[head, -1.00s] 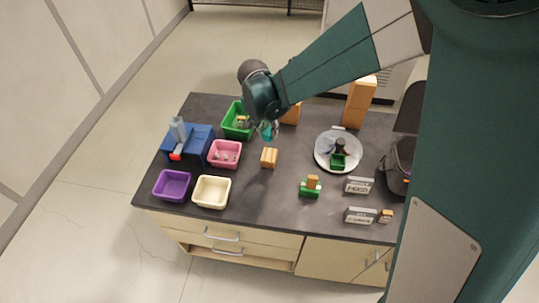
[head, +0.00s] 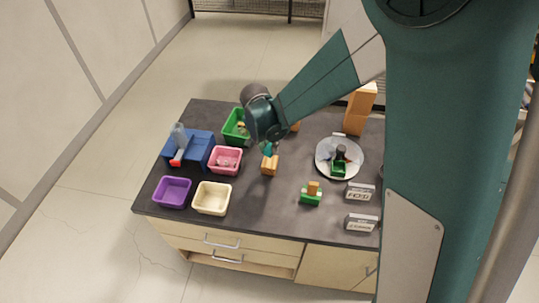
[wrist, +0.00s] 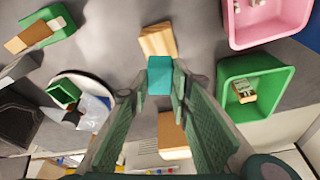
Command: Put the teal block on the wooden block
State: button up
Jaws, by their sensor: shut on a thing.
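My gripper (wrist: 159,82) is shut on the teal block (wrist: 160,73), which sits between its fingertips in the wrist view. In the head view the teal block (head: 266,149) shows just below my gripper (head: 266,143). The wooden block (head: 270,165) lies on the dark table close below the teal block. In the wrist view the wooden block (wrist: 157,41) shows just beyond the teal block's far edge. The held block looks above the table; whether it touches the wooden block I cannot tell.
The pink bin (head: 225,160) and green bin (head: 235,134) stand left of the wooden block, with the cream bin (head: 212,198) nearer the front. A plate (head: 325,158) and a green block with a wooden piece (head: 311,197) are to the right. The table front-centre is clear.

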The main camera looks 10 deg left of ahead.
aim_at(270, 154)
jog(key=shift+f, duration=0.35)
jog(key=shift+f, duration=0.1)
jog(key=shift+f, duration=2)
jog(key=shift+f+b, duration=0.2)
jog(key=shift+b, duration=0.1)
jog(key=o, duration=0.9)
jog(key=shift+r, duration=0.25)
jog(key=shift+p+v, duration=0.5)
jog(key=shift+v, duration=5.5)
